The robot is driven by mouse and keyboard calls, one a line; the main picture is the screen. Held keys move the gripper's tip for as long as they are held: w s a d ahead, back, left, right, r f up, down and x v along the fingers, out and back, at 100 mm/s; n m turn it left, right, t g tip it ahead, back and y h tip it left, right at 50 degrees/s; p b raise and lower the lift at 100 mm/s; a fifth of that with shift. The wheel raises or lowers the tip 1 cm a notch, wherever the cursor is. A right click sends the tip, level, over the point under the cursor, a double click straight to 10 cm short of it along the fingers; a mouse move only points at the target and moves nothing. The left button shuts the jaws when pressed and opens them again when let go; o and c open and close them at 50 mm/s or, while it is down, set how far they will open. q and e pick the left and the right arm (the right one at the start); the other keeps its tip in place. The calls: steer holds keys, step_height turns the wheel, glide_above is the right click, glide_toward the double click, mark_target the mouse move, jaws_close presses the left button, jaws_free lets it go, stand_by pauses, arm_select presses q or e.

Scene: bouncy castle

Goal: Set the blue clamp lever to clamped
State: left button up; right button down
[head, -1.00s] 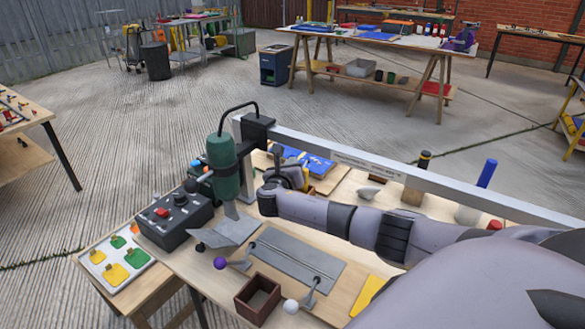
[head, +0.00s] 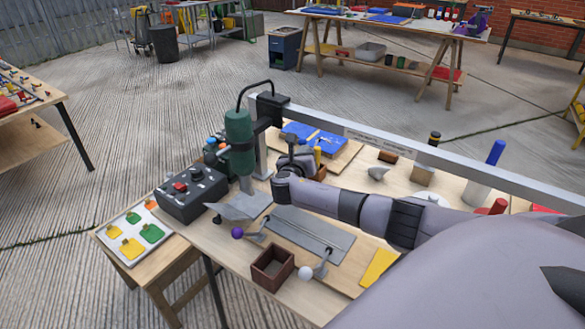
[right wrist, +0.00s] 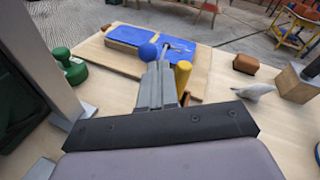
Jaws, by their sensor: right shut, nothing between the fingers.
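A blue ball knob (right wrist: 148,52) shows in the right wrist view, just beyond my right fingertips, in front of a blue two-part plate (right wrist: 188,52). It looks like the end of the blue clamp lever; its arm is mostly hidden behind the fingers. My right gripper (right wrist: 155,68) is shut and empty, its fingers pointing at the knob. Whether they touch it I cannot tell. My left gripper is not in view.
The green drill press (head: 240,150) stands left of my right gripper. A long metal rail (head: 420,157) crosses behind my arm. A yellow post (right wrist: 183,76) stands close right of the fingers. Purple (head: 237,232) and white (head: 305,273) ball levers sit at the front.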

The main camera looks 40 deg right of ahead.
steer(key=r+p+v, duration=0.1)
steer(key=p+v, duration=0.1)
steer(key=v, duration=0.8)
steer(key=shift+s+r, duration=0.15)
steer(key=shift+r, duration=0.1)
